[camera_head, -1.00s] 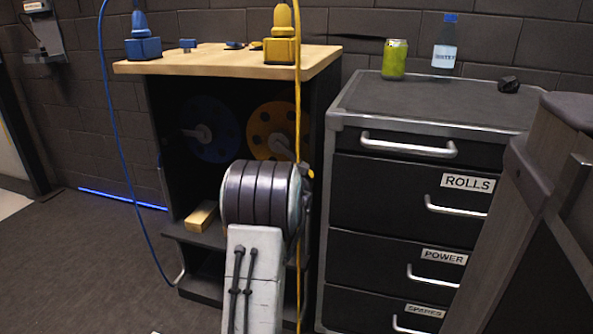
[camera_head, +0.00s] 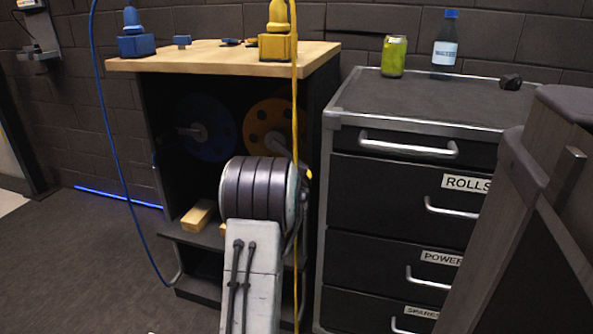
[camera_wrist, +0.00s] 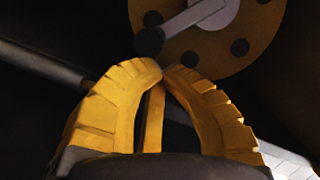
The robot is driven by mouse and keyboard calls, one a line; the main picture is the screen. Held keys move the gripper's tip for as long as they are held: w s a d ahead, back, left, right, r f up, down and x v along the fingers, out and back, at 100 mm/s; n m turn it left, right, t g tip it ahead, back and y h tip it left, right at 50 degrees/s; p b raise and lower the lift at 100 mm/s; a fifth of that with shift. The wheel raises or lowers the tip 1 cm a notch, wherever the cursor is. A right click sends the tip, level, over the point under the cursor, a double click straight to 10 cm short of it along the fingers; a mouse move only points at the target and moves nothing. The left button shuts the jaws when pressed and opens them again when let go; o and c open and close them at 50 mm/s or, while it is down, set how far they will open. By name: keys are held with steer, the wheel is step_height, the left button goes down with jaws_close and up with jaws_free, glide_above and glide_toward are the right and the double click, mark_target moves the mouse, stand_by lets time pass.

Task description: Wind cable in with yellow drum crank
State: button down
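The yellow drum (camera_head: 263,118) sits on the right inside the dark cabinet under a wooden top. In the wrist view the drum (camera_wrist: 253,24) shows at the top, with its grey crank arm (camera_wrist: 186,22) and a dark round knob (camera_wrist: 149,41) at the arm's lower left end. My gripper (camera_wrist: 162,72) has yellow ribbed fingers whose tips meet just below the knob; the knob is not between them. A thin yellow strip (camera_wrist: 153,120) shows behind the fingers; I cannot tell what it is. The yellow cable (camera_head: 295,200) hangs down at the cabinet's right.
A blue drum (camera_head: 205,112) is left of the yellow one; a blue cable (camera_head: 112,140) hangs at left. A wooden block (camera_head: 199,215) lies on the shelf below. A drawer cabinet (camera_head: 400,185) stands close at right, with a brown-grey object (camera_head: 500,230) in front.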

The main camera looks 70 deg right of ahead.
steer(key=shift+w+f, duration=0.15)
steer(key=shift+f, duration=0.15)
